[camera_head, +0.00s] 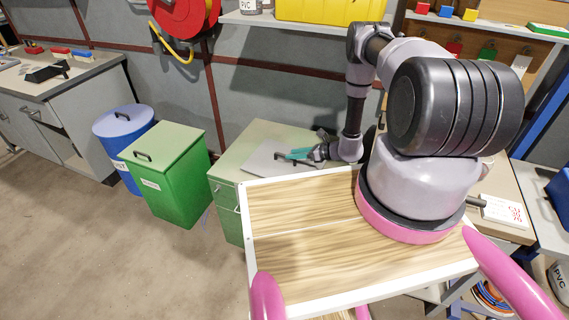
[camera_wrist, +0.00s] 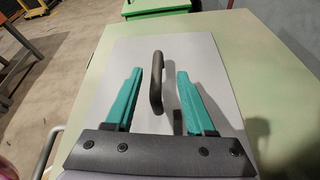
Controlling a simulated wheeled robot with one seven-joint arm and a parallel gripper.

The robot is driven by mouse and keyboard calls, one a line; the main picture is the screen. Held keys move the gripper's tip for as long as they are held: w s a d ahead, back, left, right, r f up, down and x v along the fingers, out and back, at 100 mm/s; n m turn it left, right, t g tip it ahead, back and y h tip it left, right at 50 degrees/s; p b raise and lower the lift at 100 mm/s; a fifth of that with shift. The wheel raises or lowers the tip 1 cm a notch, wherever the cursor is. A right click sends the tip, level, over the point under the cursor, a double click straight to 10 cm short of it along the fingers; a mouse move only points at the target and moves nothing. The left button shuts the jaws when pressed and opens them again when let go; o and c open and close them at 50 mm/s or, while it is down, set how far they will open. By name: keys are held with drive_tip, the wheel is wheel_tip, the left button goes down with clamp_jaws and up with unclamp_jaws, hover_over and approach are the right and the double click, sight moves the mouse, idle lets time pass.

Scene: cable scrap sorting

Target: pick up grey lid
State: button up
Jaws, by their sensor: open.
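The grey lid (camera_wrist: 205,65) is a flat plate lying on a pale green cabinet top (camera_wrist: 262,85). A dark bar handle (camera_wrist: 156,82) stands up from its middle. In the head view the lid (camera_head: 262,160) shows on the green cabinet, partly hidden by my gripper (camera_head: 300,154). In the wrist view my gripper (camera_wrist: 158,88) is open, with one teal finger on each side of the handle. The fingers appear apart from the handle, and how far above the lid they are I cannot tell.
A green bin (camera_head: 165,165) with a lid and a blue round bin (camera_head: 123,128) stand left of the green cabinet. My wooden deck is in front. A shelf with a yellow case (camera_head: 320,8) is above. Floor is free at left.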

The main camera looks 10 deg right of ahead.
sight(284, 155)
drive_tip(key=x, duration=0.5)
drive_tip(key=shift+s+a+f, duration=0.1)
drive_tip(key=shift+s+a, duration=0.05)
drive_tip(key=shift+a, duration=0.05)
clamp_jaws()
idle(1.1)
